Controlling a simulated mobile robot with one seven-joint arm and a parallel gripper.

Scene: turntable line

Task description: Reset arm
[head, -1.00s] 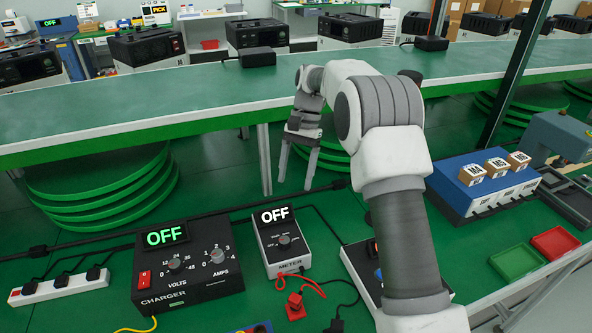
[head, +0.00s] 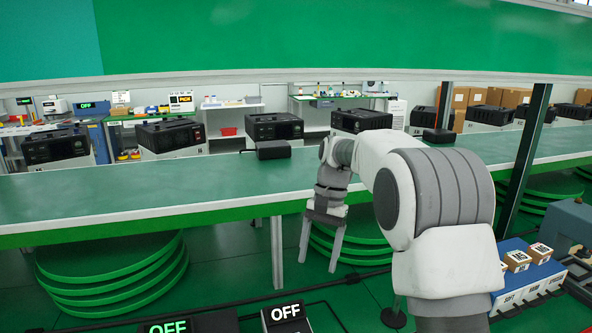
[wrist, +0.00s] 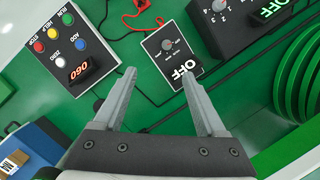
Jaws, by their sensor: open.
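My gripper (head: 320,248) is open and empty, its two fingers pointing down in front of the green bench (head: 150,200) in the head view. In the wrist view, my gripper (wrist: 158,85) shows both fingers spread wide, with nothing between them. The meter's display also shows at the bottom of the head view (head: 286,312). My arm reaches in from the lower right and hides part of the bench.
The black charger (wrist: 240,30) and a button box (wrist: 62,45) with a 060 display flank the meter. Stacked green discs (head: 115,280) stand under the bench. A dark green post (head: 522,165) rises right of my arm. A blue unit (head: 528,280) carries small boxes.

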